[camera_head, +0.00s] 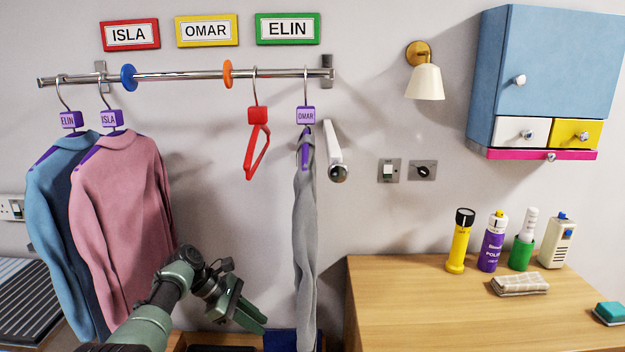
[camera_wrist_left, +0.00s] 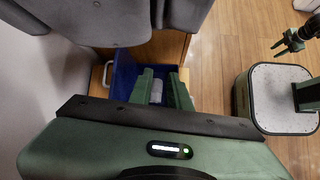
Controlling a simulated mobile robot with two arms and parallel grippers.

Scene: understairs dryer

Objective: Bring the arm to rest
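My left gripper (camera_head: 252,316) is low in the head view, between the pink shirt and the grey garment, with its fingers pointing down and right. In the left wrist view its two fingers (camera_wrist_left: 161,92) stand apart with nothing held between them, above a blue bin. My right gripper (camera_wrist_left: 283,46) shows small and dark at the right edge of the left wrist view. The head view does not show the right arm.
A blue shirt (camera_head: 54,200), a pink shirt (camera_head: 122,190), a red hanger (camera_head: 257,140) and a grey garment (camera_head: 305,240) hang from the rail (camera_head: 190,75). A blue bin (camera_wrist_left: 124,72) is below. A wooden counter (camera_head: 430,310) with several bottles stands right.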

